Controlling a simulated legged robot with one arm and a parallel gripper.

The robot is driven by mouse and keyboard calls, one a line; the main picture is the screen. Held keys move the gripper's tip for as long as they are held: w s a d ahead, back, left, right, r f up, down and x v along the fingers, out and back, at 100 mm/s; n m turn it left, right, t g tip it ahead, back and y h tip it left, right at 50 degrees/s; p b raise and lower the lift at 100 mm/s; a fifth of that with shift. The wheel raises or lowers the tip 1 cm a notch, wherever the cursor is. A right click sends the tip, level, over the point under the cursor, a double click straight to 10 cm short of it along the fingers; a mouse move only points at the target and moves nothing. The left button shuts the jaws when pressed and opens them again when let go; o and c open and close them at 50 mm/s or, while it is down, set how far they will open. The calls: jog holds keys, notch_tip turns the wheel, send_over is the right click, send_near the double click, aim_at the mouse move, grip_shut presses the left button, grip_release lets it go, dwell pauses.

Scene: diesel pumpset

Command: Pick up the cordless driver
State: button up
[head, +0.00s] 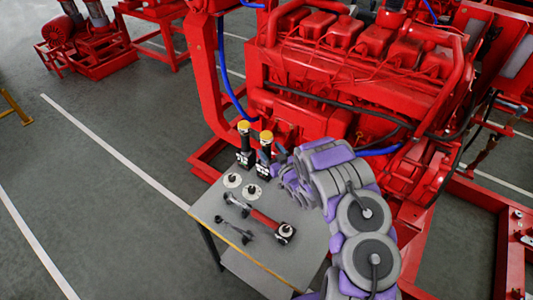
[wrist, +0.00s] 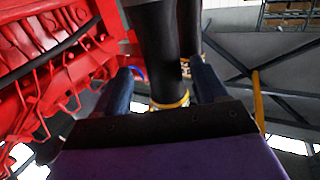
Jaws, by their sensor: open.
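Two cordless drivers stand upright side by side at the back edge of a small grey table (head: 205,208). Each is black with a yellow top: the left driver (head: 244,147) and the right driver (head: 265,155). My gripper (wrist: 160,66) is open, its two dark blue fingers spread. In the wrist view a black driver body with a yellow ring (wrist: 168,45) lies between the fingers, with gaps on both sides. In the head view my gripper is just right of the right driver, its fingers mostly hidden. Which driver is between the fingers I cannot tell for certain.
Open grey floor (head: 100,210) lies to the left.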

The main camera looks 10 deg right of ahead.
jog(key=x, duration=0.3)
jog(key=shift+w+a, duration=0.15)
jog(key=shift+w, duration=0.1)
jog(key=shift+w+a, duration=0.4)
jog(key=shift+a, duration=0.15)
jog(key=shift+d, duration=0.35)
jog(key=c, duration=0.6)
jog(key=shift+a, duration=0.15)
grip_shut()
